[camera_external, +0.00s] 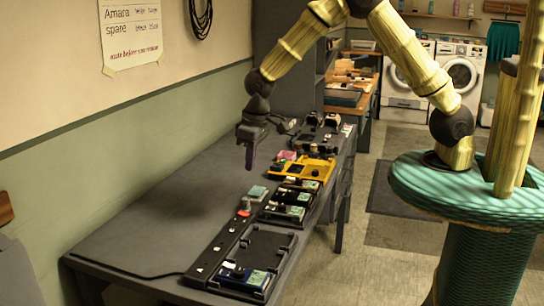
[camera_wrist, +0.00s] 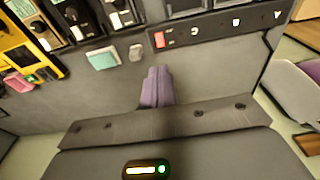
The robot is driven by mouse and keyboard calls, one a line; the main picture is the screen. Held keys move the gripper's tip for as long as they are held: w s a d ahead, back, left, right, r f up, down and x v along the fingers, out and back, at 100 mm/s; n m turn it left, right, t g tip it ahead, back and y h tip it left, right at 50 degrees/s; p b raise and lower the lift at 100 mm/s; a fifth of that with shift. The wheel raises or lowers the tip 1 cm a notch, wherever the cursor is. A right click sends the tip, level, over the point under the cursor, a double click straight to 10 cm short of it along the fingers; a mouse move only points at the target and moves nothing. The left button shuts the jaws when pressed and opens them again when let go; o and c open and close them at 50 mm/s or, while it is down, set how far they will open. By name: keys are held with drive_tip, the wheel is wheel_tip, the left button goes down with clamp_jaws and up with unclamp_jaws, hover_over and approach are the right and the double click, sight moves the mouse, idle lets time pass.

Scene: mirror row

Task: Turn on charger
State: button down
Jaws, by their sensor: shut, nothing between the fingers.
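Which unit is the charger, I cannot tell for sure. A row of devices stands along the grey table: a yellow unit (camera_external: 303,169), also in the wrist view (camera_wrist: 22,50), and dark units with green and white parts (camera_external: 290,203). Nearer is a dark strip (camera_external: 215,250) with a red switch (camera_external: 243,213); this switch shows orange-red in the wrist view (camera_wrist: 158,40). My gripper (camera_external: 250,162) points down above the table, left of the yellow unit. Its purple fingers (camera_wrist: 156,88) are shut and empty, apart from the devices. Whether the switch is on cannot be seen.
A teal block (camera_external: 257,192) and a small grey piece (camera_wrist: 136,52) lie beside the row. A dark tray (camera_external: 279,243) holds a blue-green board (camera_external: 246,278) at the near end. A wall runs along the table's left side. The table's left part is mostly clear.

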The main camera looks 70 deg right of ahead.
sight(241, 213)
drive_tip(key=w+b, duration=0.1)
drive_tip(key=b, duration=0.2)
drive_tip(key=shift+w+r, duration=0.1)
drive_tip(key=shift+w, duration=0.05)
idle(0.3)
drive_tip(key=f, duration=0.4)
drive_tip(key=w+f+p, duration=0.1)
drive_tip(key=f, duration=0.4)
drive_tip(key=w+f+p, duration=0.1)
drive_tip(key=f, duration=0.4)
drive_tip(key=shift+f, duration=0.15)
drive_tip(key=shift+s, duration=0.15)
